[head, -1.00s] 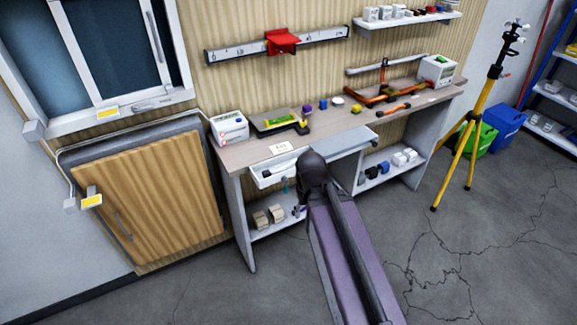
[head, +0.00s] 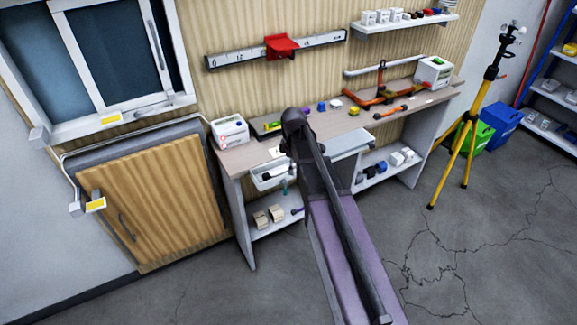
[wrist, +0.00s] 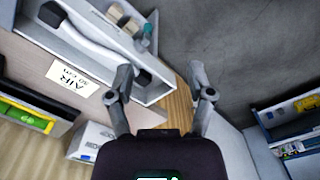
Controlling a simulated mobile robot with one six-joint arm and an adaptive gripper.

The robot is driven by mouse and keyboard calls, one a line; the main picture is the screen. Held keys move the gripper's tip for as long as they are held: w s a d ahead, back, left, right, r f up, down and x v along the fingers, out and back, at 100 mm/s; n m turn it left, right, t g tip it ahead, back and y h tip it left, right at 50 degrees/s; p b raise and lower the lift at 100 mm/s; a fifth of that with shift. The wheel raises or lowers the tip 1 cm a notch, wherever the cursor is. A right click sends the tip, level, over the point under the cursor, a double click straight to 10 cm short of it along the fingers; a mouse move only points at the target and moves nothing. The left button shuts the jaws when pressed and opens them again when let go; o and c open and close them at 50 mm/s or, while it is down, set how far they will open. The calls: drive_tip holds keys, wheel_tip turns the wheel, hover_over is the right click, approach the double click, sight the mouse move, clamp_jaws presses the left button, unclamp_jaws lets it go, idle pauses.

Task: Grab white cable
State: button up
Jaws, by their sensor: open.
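A thick white curved strip, which looks like the white cable (wrist: 98,36), lies in an open white drawer (wrist: 160,92) at the upper left of the wrist view. In the head view the drawer (head: 258,184) hangs open under the workbench front, partly hidden by my arm. My gripper (wrist: 160,72) is open and empty, its two fingers spread apart. The left finger overlaps the drawer's edge in the wrist view, and the right finger lies over the floor beside it. The cable is to the left of and beyond the fingers, apart from them.
A card marked AIR (wrist: 72,77) lies on the workbench (head: 235,160) beside the drawer. A white box device (head: 230,131) stands at the bench's left end. A wooden cabinet door (head: 155,200) is at the left. A yellow tripod (head: 470,130) stands at the right. The front floor is clear.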

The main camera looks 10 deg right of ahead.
drive_tip(key=w+r+n+p, duration=0.2)
drive_tip(key=w+n, duration=0.6)
drive_tip(key=w, duration=0.3)
drive_tip(key=shift+d+r, duration=0.15)
drive_tip(key=shift+r, duration=0.2)
drive_tip(key=shift+f, duration=0.1)
drive_tip(key=b, duration=0.8)
hover_over(286, 167)
drive_tip(key=f, duration=0.8)
drive_tip(key=shift+d+f, duration=0.25)
drive_tip(key=shift+d, duration=0.05)
drive_tip(key=shift+b, duration=0.3)
drive_tip(key=shift+a+f+b, duration=0.2)
drive_tip(key=shift+f+b, duration=2.35)
drive_tip(key=shift+w, duration=0.1)
clamp_jaws()
